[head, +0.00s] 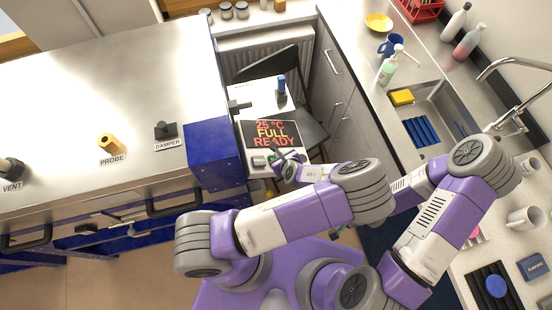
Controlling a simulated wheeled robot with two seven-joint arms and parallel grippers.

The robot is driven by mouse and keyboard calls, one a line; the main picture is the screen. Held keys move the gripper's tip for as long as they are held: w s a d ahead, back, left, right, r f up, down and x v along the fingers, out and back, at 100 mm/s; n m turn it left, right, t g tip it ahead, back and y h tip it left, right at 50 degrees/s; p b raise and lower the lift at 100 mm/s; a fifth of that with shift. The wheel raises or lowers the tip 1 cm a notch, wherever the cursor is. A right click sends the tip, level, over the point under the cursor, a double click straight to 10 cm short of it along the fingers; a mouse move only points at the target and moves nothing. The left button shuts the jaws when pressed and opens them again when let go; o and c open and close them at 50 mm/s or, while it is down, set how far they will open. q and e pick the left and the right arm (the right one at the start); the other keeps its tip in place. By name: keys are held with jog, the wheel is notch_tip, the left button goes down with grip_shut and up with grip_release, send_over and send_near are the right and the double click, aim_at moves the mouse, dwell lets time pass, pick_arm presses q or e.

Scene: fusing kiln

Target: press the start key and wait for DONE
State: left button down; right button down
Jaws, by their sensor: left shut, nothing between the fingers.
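The controller panel (245,128) is a pale upright box beside the blue part of the kiln. Its dark display (270,134) reads "25 °C", "FULL" and "READY" in orange, yellow and red letters. The gripper hides part of the panel's lower right. My right gripper is hidden behind the arms.
The steel kiln top (100,80) fills the left, with a damper knob (165,130), an orange probe (110,143) and a vent knob (12,168). A dark chair (312,132) stands behind the panel. A sink counter (365,70) with bottles and mugs runs along the right.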

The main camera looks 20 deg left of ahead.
pick_arm(q)
jog(key=shift+s+a+f+b, duration=0.15)
jog(key=shift+f+b, duration=0.15)
jog(key=shift+f, duration=0.15)
dwell(0.6)
jog(key=shift+r, duration=0.1)
jog(key=shift+w+d+r+p, duration=0.2)
jog(key=shift+d+r+p, duration=0.15)
jog(key=shift+r+p, duration=0.45)
jog(key=r+p, duration=0.1)
jog(key=d+r+p, duration=0.1)
jog(key=r, duration=0.1)
jog(key=w+r+p, duration=0.1)
jog(key=p, duration=0.1)
jog(key=shift+w+d+r, duration=0.1)
jog(key=shift+d+r, duration=0.15)
jog(key=shift+d, duration=0.1)
dwell(0.7)
